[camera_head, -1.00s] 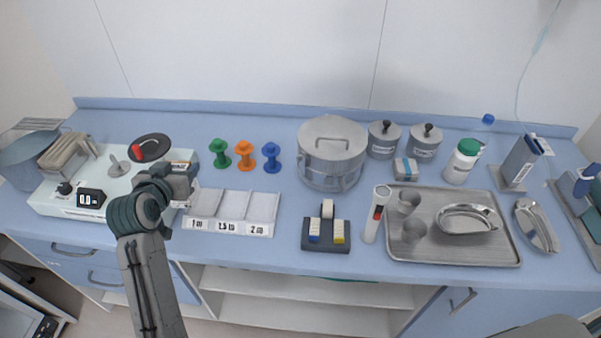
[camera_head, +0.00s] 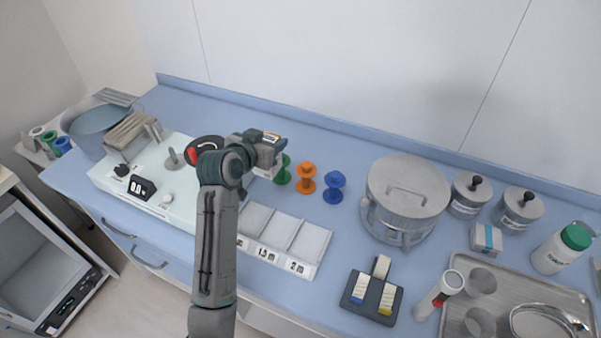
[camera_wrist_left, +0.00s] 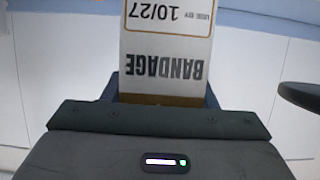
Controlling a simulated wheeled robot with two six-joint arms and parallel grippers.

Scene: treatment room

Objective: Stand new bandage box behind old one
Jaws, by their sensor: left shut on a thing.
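My left gripper (camera_head: 266,150) is shut on a bandage box (camera_head: 271,138), held near the back right corner of the white machine and just left of the green spool. Most of the box is hidden by the gripper in the head view. In the left wrist view the held box (camera_wrist_left: 165,45) is white with a brown edge. It reads BANDAGE and 10/27, upside down in the picture. I cannot make out a second bandage box. A small pale box with a blue band (camera_head: 487,239) stands before the metal canisters, its label unreadable. My right gripper is not in view.
Green (camera_head: 282,170), orange (camera_head: 305,178) and blue (camera_head: 333,187) spools stand right of the gripper. A compartment tray (camera_head: 308,243) lies in front of them, a steel pot (camera_head: 405,190) to the right. The white machine (camera_head: 150,195) is at left. The counter behind the spools is clear.

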